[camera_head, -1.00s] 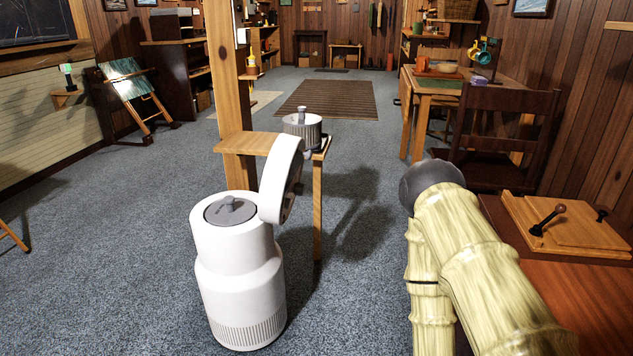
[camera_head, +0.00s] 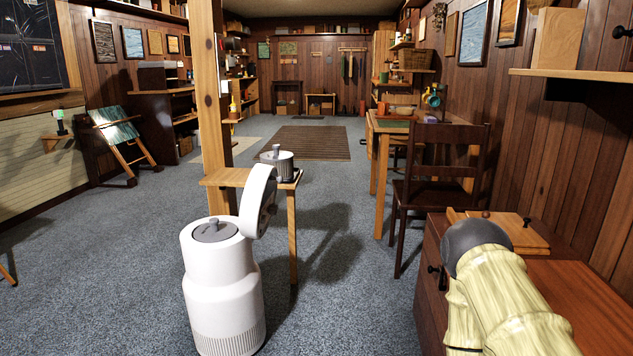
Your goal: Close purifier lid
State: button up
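The white purifier (camera_head: 222,290) stands upright on the carpet at the lower left of centre. Its white round lid (camera_head: 258,198) is open, standing up steeply at the right side of the top. Inside the open top sits a grey disc with a knob (camera_head: 213,230). My gripper is not in view. A pale yellow, bamboo-textured limb with a dark ball end, which looks like part of my arm, shows at the lower right, well apart from the purifier.
A wooden post (camera_head: 211,110) with a small shelf (camera_head: 232,178) stands just behind the purifier. A grey ribbed canister (camera_head: 278,165) is on that shelf. A brown cabinet (camera_head: 590,290) and a dark chair (camera_head: 437,185) are at right. Carpet between purifier and chair is clear.

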aim_at(260, 191)
jog(key=z, duration=0.05)
jog(key=i, duration=1.4)
jog(key=u, duration=0.5)
